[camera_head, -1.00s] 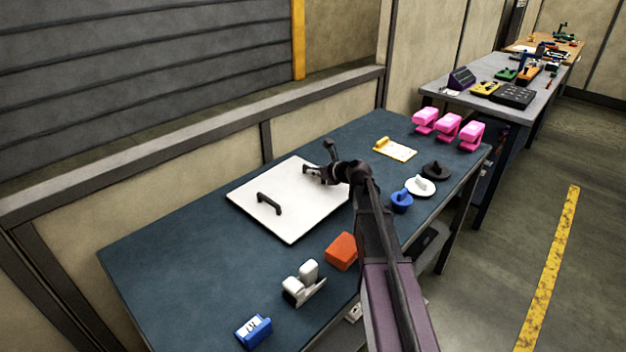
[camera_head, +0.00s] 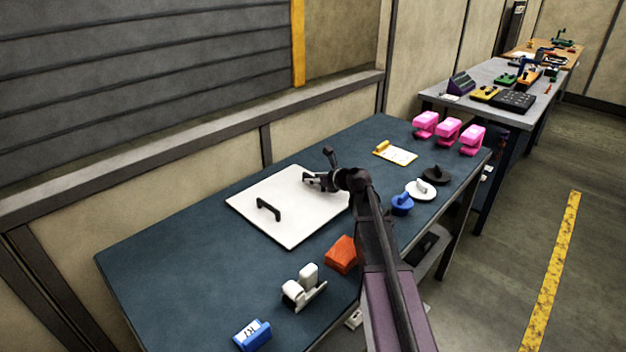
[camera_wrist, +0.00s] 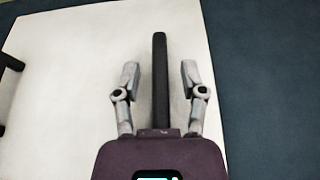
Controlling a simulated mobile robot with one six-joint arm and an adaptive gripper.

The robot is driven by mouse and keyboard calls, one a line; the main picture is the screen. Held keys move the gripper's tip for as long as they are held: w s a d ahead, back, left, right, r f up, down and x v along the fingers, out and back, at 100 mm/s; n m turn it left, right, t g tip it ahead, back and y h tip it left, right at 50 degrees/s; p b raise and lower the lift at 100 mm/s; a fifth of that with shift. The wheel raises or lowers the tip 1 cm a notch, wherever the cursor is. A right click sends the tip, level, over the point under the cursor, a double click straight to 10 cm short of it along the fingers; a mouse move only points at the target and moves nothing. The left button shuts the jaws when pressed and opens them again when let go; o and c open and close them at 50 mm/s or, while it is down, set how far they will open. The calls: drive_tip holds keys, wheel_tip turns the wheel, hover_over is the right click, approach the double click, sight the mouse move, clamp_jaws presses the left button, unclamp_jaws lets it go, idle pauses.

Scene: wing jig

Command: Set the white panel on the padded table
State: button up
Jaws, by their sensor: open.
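The white panel (camera_head: 275,222) lies flat on the dark blue table (camera_head: 190,265), near its middle. It has a black handle (camera_head: 268,208) on its left part. A second black handle (camera_wrist: 160,80) shows in the wrist view, and my gripper mostly hides it in the head view. My gripper (camera_head: 318,166) is open at the panel's right end. In the wrist view the two fingers of my gripper (camera_wrist: 160,75) stand on either side of the second handle, with a gap on both sides. I cannot tell how far down along the handle the fingertips reach.
An orange block (camera_head: 342,254), a white dispenser (camera_head: 304,290) and a blue block (camera_head: 252,335) line the front edge. Blue (camera_head: 402,204), white (camera_head: 421,189) and black (camera_head: 436,175) knobbed pieces and pink clamps (camera_head: 447,131) stand to the right. The table's left part is clear.

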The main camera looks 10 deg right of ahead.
drive_tip(key=p+v, duration=0.4)
drive_tip(key=v, duration=0.6)
drive_tip(key=shift+s+d+r, duration=0.1)
drive_tip(key=shift+s+r, duration=0.05)
drive_tip(key=shift+s, duration=0.05)
drive_tip(key=shift+p+v, duration=0.35)
drive_tip(key=shift+v, duration=0.45)
